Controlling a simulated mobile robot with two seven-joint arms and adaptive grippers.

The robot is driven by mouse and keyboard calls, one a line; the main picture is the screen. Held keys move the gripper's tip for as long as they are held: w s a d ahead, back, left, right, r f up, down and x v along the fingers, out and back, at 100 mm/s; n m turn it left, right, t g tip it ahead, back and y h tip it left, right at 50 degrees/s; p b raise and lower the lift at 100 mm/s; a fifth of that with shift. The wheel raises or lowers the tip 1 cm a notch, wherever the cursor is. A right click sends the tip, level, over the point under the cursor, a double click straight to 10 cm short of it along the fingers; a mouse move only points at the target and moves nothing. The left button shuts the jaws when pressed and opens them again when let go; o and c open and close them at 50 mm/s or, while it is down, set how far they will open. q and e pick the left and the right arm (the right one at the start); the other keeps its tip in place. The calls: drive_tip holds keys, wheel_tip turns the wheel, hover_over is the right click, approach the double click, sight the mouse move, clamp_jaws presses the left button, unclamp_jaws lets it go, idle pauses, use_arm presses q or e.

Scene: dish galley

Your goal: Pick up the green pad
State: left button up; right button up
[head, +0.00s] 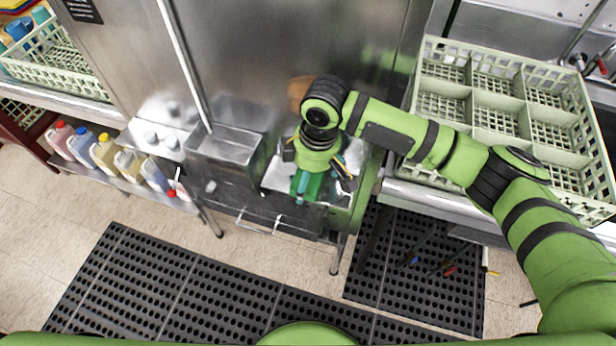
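The green pad (309,188) appears as a dark green and teal shape on the small steel ledge at the centre of the head view. It lies directly under my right gripper, which partly hides it. My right gripper (318,166) points down over the ledge, and its dark fingers stand apart on either side. It looks open, and I cannot tell whether it touches the pad. My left gripper is not in view.
A steel basin (226,146) with an upright pipe (184,62) is left of the ledge. A pale green compartment rack (497,137) stands on the right counter. Several coloured jugs (104,152) line a low shelf at left. Black mats (175,292) cover the floor.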

drive_tip(key=shift+c, duration=0.8)
drive_tip(key=c, duration=0.8)
drive_tip(key=shift+c, duration=0.2)
drive_tip(key=shift+s+r+b, duration=0.1)
drive_tip(key=shift+r+b, duration=0.15)
drive_tip(key=shift+b, duration=0.2)
wheel_tip(320, 180, up, 6)
drive_tip(key=shift+r+b, duration=0.25)
drive_tip(key=shift+b, duration=0.8)
use_arm(q)
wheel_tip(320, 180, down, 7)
drive_tip(key=b, duration=0.3)
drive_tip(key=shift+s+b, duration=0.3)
drive_tip(key=shift+b, duration=0.1)
use_arm(e)
drive_tip(key=s+a, duration=0.2)
drive_tip(key=s, duration=0.4)
drive_tip(key=s+a, duration=0.2)
drive_tip(key=s, duration=0.4)
drive_tip(key=s+a, duration=0.2)
drive_tip(key=s, duration=0.4)
drive_tip(key=shift+s, duration=0.4)
